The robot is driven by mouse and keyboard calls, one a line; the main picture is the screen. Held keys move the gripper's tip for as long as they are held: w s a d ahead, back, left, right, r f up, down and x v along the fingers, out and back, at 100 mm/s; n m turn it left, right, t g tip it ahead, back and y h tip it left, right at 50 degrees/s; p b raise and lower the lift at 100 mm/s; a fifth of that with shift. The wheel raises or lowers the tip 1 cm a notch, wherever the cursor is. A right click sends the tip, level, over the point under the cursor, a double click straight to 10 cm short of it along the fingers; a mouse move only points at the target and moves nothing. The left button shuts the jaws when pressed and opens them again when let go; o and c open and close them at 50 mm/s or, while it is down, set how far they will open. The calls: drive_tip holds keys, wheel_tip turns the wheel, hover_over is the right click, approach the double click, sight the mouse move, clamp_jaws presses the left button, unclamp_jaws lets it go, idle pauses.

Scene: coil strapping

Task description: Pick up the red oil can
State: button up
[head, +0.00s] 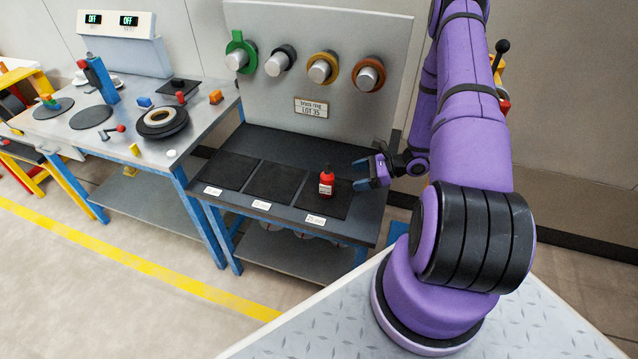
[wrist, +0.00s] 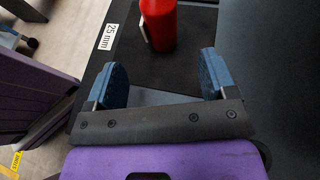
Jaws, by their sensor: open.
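The red oil can (head: 326,184) stands upright on the rightmost black mat (head: 338,204) of the dark bench. It has a dark top and a pale label. My gripper (head: 364,174) is open and empty, just to the right of the can and apart from it. In the wrist view the red can (wrist: 165,22) is beyond the fingertips, roughly centred between them, with its top cut off by the frame edge. The two blue fingers of my gripper (wrist: 163,75) are spread wide.
A size label (head: 315,219) sits at the mat's front edge. Two empty mats (head: 274,182) lie to the left. A back panel (head: 310,30) with several coloured spools rises behind. A grey worktable (head: 60,140) with tools and discs stands farther left.

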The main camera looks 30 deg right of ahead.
sight(328, 187)
drive_tip(key=f, duration=0.1)
drive_tip(key=f+m, duration=0.1)
drive_tip(key=f+t, duration=0.1)
drive_tip(key=shift+s+a+f, duration=0.15)
drive_tip(key=shift+s+a, duration=0.05)
drive_tip(key=shift+s, duration=0.05)
drive_tip(key=x, duration=0.5)
drive_tip(key=shift+w+a+f, duration=0.15)
drive_tip(key=shift+h, duration=0.3)
drive_tip(key=shift+r+x, duration=0.2)
drive_tip(key=shift+x, duration=1.05)
drive_tip(key=shift+r+x, duration=0.2)
drive_tip(key=shift+x, duration=1.05)
drive_tip(key=shift+w+a, duration=0.15)
drive_tip(key=c, duration=1.2)
drive_tip(key=shift+r, duration=0.2)
